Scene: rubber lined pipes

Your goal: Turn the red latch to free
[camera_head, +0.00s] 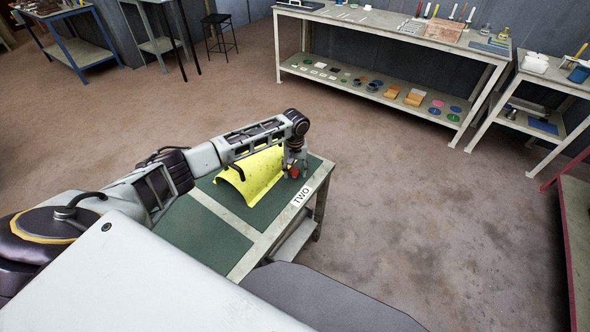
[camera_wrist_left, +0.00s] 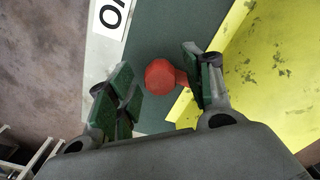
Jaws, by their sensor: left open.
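The red latch (camera_head: 294,173) is at the right edge of the yellow curved cover (camera_head: 254,178) on the green-topped table. In the left wrist view the latch (camera_wrist_left: 160,77) shows as a round red knob with a short arm reaching right to the yellow sheet (camera_wrist_left: 268,75). My left gripper (camera_head: 294,165) is above the latch, pointing down. In the wrist view its open fingers (camera_wrist_left: 158,90) are on either side of the knob, the right finger close to the latch arm. Whether a finger touches it I cannot tell. My right gripper is not in view.
A long bench (camera_head: 375,28) with tools and small parts stands at the back. A smaller bench (camera_head: 530,125) is at the right. The floor between is clear.

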